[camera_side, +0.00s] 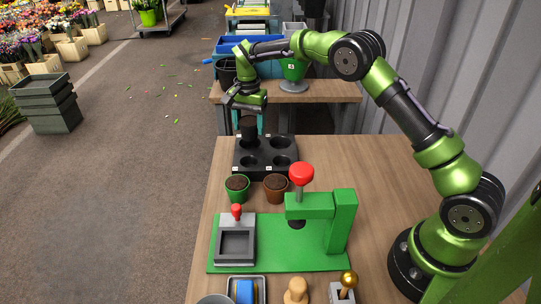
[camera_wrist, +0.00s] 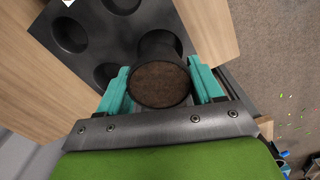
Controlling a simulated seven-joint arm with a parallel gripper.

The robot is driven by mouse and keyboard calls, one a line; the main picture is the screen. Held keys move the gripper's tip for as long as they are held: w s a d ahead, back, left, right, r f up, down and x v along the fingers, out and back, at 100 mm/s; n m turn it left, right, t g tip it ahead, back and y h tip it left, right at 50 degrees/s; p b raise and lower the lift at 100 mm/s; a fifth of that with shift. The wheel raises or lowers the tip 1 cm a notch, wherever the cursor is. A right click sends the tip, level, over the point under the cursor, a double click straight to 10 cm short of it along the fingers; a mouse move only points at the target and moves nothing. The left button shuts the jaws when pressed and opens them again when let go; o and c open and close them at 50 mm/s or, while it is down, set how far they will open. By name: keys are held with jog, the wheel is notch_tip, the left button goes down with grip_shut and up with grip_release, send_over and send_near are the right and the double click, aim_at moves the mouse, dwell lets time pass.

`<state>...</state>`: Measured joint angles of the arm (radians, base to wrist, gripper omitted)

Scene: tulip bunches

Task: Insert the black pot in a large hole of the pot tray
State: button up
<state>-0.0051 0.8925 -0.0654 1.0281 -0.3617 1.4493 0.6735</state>
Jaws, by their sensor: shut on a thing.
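The black pot (camera_side: 248,130), filled with dark soil, is upright at the back left hole of the black pot tray (camera_side: 266,172). My gripper (camera_side: 248,117) is shut on it from above. In the wrist view the pot's soil-filled top (camera_wrist: 160,84) sits between the two teal fingers of my gripper (camera_wrist: 160,90). The pot's lower end overlaps the corner hole; I cannot tell whether it is above or partly inside it. The tray's other holes in the wrist view (camera_wrist: 30,35) are empty. The pot covers most of the hole at its base.
A green pot (camera_side: 237,188) and a brown pot (camera_side: 275,187) with soil stand just in front of the tray. A green press (camera_side: 330,220) with a red knob stands nearer. A second table (camera_side: 325,92) with bins is behind. The table right of the tray is clear.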

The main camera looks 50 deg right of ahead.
aim_at(250, 135)
jog(key=shift+f, duration=0.4)
jog(key=shift+f, duration=1.55)
dwell(1.0)
jog(key=o, duration=1.3)
jog(key=shift+f, duration=0.1)
jog(key=shift+c, duration=0.2)
notch_tip(250, 135, up, 17)
